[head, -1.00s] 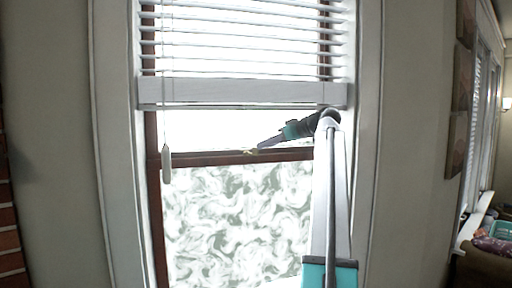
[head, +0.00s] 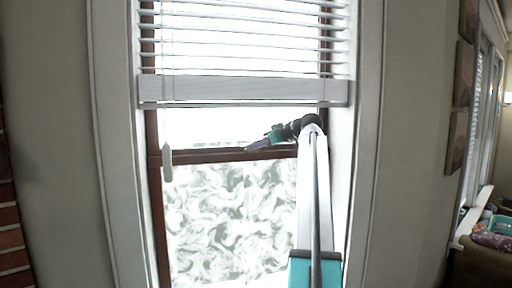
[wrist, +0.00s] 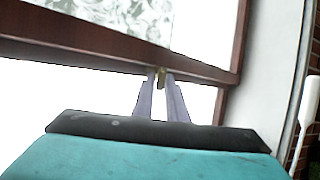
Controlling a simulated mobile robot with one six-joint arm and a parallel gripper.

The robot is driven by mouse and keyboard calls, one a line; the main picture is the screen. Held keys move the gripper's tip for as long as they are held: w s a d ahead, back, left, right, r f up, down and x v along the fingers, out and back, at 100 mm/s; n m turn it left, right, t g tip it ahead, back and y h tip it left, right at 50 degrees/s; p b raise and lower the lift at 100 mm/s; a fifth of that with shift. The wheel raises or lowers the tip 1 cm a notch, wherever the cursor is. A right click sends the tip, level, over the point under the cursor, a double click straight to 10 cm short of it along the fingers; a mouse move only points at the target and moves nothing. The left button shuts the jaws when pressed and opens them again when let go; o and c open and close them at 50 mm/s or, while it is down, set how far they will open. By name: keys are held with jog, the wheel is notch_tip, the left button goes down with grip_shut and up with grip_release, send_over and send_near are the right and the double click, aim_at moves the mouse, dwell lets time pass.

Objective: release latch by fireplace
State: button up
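The latch is a small brass piece on the dark wooden rail (head: 200,156) across the middle of the window. In the wrist view the brass latch (wrist: 162,79) sits at the rail's edge, between the tips of my two grey fingers. My gripper (head: 248,149) reaches in from the right and meets the rail in the head view. In the wrist view my gripper (wrist: 161,77) has its fingers close together, with the brass filling the narrow gap at the tips. The latch is mostly hidden behind the fingers in the head view.
White blinds (head: 245,89) hang just above the arm. A pull-cord handle (head: 167,159) hangs left of the gripper. White window trim (head: 368,150) stands to the right. Brick (head: 12,240) shows at the far left. Patterned glass (head: 222,220) lies below the rail.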

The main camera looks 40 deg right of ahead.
grip_shut()
jog(key=shift+a+m+h+b, duration=0.2)
jog(key=shift+m+h+b, duration=0.1)
jog(key=shift+w+a+m+g+h+b, duration=0.1)
jog(key=shift+a+m+g+h+b, duration=0.25)
jog(key=shift+m+h, duration=0.75)
jog(key=shift+w+a+m+g+h+b, duration=0.1)
jog(key=shift+a+m+h, duration=0.3)
jog(key=shift+m+h, duration=0.65)
jog(key=shift+w+a+m+g+h+b, duration=0.15)
jog(key=shift+a+m+g+h, duration=0.2)
jog(key=shift+m+h, duration=0.75)
jog(key=shift+a+h, duration=0.1)
jog(key=shift+h, duration=0.25)
jog(key=shift+o, duration=2.3)
grip_release()
jog(key=shift+s, duration=0.15)
